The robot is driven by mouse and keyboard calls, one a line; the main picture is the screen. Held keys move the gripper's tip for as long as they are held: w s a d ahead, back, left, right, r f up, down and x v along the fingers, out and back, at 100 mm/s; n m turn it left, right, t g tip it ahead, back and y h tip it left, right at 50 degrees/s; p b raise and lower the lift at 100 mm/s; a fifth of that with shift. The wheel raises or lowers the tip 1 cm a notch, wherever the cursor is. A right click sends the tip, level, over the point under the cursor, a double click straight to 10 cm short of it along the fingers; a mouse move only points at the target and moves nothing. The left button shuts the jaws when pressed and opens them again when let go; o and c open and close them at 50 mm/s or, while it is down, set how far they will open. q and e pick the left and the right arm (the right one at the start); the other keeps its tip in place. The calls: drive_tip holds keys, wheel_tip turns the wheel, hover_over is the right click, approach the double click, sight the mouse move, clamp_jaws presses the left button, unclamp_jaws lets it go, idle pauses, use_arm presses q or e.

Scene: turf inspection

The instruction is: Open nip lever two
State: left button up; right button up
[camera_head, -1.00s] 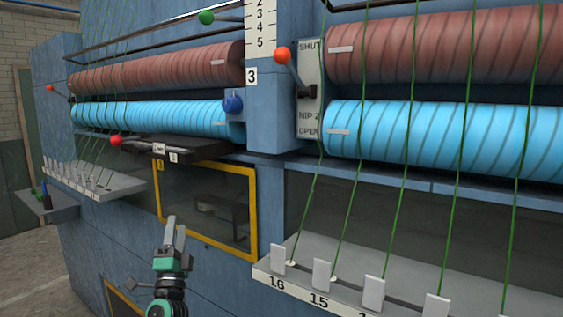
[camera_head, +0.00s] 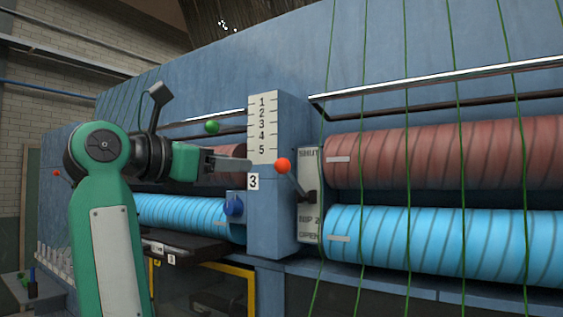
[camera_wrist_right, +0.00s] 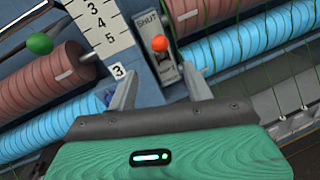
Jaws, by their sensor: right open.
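The nip 2 lever has a red ball knob (camera_head: 283,166) on a dark arm that slants up and left from its pivot. Its plate (camera_head: 309,210) reads SHUT at the top and OPEN at the bottom, and the knob is near the SHUT end. My right gripper (camera_head: 238,163) is open and empty, just left of the knob and apart from it. In the right wrist view the knob (camera_wrist_right: 160,44) appears beyond the gap between the fingertips (camera_wrist_right: 160,72). My left gripper is not in view.
A blue post with a number scale (camera_head: 263,130) stands behind the gripper. A green knob (camera_head: 212,126) and a blue knob (camera_head: 233,206) are to the left. Brown (camera_head: 440,153) and cyan rollers (camera_head: 450,240) with green yarns lie to the right.

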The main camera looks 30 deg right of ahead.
sight(277, 164)
drive_tip(key=d+p, duration=0.1)
drive_tip(key=d, duration=0.3)
drive_tip(key=w+d+p, duration=0.1)
drive_tip(key=d+p, duration=0.1)
drive_tip(key=d, duration=0.2)
drive_tip(key=w+d+p, duration=0.1)
drive_tip(key=d+p, duration=0.1)
drive_tip(key=d, duration=0.2)
drive_tip(key=shift+w+r, duration=0.1)
drive_tip(key=shift+w, duration=0.15)
drive_tip(key=shift+w+d, duration=0.1)
drive_tip(key=shift+d, duration=0.5)
drive_tip(key=shift+c, duration=0.4)
clamp_jaws()
drive_tip(key=shift+f, duration=0.2)
